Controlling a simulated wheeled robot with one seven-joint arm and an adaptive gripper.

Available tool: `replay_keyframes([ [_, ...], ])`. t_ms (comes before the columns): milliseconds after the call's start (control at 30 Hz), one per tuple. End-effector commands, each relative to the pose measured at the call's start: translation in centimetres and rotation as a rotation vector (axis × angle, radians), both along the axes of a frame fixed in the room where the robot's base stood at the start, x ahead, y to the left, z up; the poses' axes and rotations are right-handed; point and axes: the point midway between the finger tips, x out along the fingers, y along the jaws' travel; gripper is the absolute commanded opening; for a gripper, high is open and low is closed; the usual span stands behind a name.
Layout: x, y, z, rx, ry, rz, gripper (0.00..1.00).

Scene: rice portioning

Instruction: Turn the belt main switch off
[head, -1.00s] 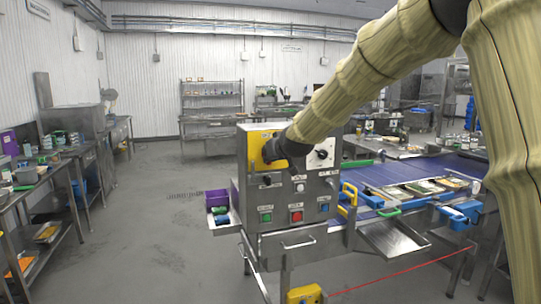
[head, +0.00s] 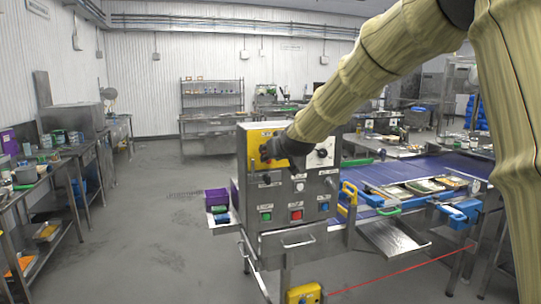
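The steel control box (head: 283,221) stands at the near end of the blue belt (head: 420,174). A yellow plate (head: 257,136) is on the upper left of its front, where a main switch would be mostly hidden behind my gripper. My gripper (head: 267,156) is a dark shape in front of the yellow plate, at the end of my tan-sleeved arm. Its fingers are too small and dark to tell open from shut, and I cannot tell whether it touches the switch. A round black knob (head: 322,153) on a white plate is to the right.
Green (head: 265,217) and red (head: 296,215) buttons sit low on the box. A purple bin (head: 216,197) is at its left, a yellow handle (head: 349,193) at its right. A steel tray (head: 394,237) juts out at the right. The floor at left is clear.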

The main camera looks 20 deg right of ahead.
Motion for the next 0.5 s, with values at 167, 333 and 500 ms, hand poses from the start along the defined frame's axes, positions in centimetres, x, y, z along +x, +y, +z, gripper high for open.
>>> replay_keyframes([
  [167,-2.3,-0.1,1.0,0.0,-0.001,0.0,0.36],
  [333,-4.6,-0.2,1.9,0.0,-0.001,-0.001,0.36],
  [500,-6.9,-0.3,2.9,0.0,0.0,0.0,0.36],
])
